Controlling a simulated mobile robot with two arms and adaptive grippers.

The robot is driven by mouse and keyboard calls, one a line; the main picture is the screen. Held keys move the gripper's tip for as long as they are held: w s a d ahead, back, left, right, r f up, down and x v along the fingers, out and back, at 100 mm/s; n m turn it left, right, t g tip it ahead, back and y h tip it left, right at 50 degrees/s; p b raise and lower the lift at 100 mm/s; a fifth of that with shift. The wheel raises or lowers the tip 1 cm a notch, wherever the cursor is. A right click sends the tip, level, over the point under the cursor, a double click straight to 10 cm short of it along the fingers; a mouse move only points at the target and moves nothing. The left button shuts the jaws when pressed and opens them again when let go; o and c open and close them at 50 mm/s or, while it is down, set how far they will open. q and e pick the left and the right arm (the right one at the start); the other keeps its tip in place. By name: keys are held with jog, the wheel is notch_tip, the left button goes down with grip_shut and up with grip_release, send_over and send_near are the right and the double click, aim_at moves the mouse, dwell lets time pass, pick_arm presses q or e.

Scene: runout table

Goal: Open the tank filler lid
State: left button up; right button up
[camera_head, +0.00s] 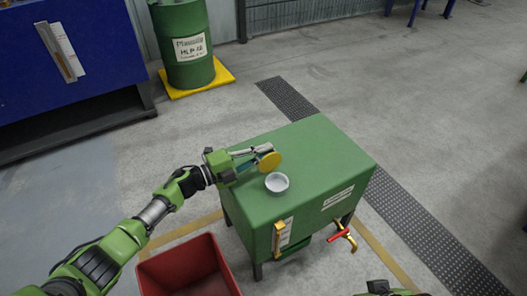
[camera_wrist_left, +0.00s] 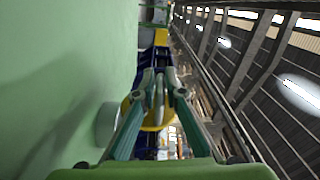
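The green tank (camera_head: 309,143) stands in the middle of the head view. The round white filler neck (camera_head: 277,183) on its top is uncovered. The yellow round lid (camera_head: 270,161) stands tilted up beside the neck; in the left wrist view the lid (camera_wrist_left: 157,120) shows behind the fingers, with a grey handle (camera_wrist_left: 158,96) between them. My left gripper (camera_head: 262,152) comes in low over the tank top from the left, its fingers closed in around the handle; exact contact is hard to see. The neck (camera_wrist_left: 106,123) also shows in the left wrist view.
A red open bin (camera_head: 188,268) stands on the floor before the tank. A yellow fitting (camera_head: 279,240) and a red-handled valve (camera_head: 338,236) stick out of the tank front. A green drum (camera_head: 187,50) and blue cabinet (camera_head: 65,55) stand behind. The tank top's right side is clear.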

pick_arm(q)
jog(key=shift+o, duration=0.4)
jog(key=v, duration=1.2)
